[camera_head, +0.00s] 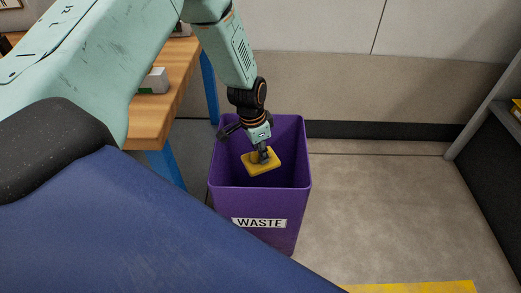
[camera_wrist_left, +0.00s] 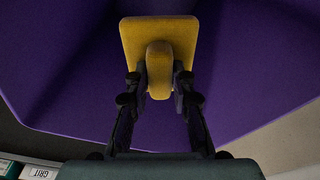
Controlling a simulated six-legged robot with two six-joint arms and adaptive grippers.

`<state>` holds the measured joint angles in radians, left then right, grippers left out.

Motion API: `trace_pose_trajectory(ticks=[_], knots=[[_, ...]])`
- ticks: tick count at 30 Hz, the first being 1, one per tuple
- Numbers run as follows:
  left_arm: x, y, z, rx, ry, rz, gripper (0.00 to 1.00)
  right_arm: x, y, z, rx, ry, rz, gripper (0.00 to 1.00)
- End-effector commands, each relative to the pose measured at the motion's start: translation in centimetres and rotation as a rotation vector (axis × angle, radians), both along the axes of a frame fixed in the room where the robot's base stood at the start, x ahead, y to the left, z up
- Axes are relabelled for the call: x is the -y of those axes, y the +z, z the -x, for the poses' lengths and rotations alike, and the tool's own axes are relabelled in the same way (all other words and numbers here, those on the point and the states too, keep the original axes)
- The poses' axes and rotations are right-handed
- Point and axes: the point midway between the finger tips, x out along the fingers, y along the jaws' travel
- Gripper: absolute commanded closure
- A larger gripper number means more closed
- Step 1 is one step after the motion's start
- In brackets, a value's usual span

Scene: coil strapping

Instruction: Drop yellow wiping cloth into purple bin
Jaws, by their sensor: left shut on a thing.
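The yellow wiping cloth (camera_head: 262,167) shows as a flat yellow block with a raised grip part; it also shows in the left wrist view (camera_wrist_left: 160,38). My left gripper (camera_head: 262,153) is shut on the raised part, and its two fingers (camera_wrist_left: 160,82) press on it from both sides. The purple bin (camera_head: 259,203), labelled WASTE, stands upright on the floor. The cloth hangs within the bin's opening as seen from the head, with purple walls around it in the wrist view. The bin's bottom is mostly hidden. My right gripper is not in view.
A wooden-topped table (camera_head: 172,92) with blue legs stands left of the bin, with a small white and green box (camera_head: 154,82) on it. A wall is behind the bin. Grey floor (camera_head: 380,215) is clear to the right, with a shelf (camera_head: 497,110) at the far right.

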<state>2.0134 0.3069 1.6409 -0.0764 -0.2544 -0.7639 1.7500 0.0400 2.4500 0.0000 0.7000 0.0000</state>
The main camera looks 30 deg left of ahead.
Motion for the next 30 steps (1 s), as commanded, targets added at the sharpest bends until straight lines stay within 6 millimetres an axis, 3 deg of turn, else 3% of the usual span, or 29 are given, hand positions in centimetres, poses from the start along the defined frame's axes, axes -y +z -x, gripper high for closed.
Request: trace_pose_trajectory(ticks=[30], knots=[[0.0,-8.7,0.0,-0.001,0.0,-0.001,1.0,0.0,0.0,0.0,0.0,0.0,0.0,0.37]])
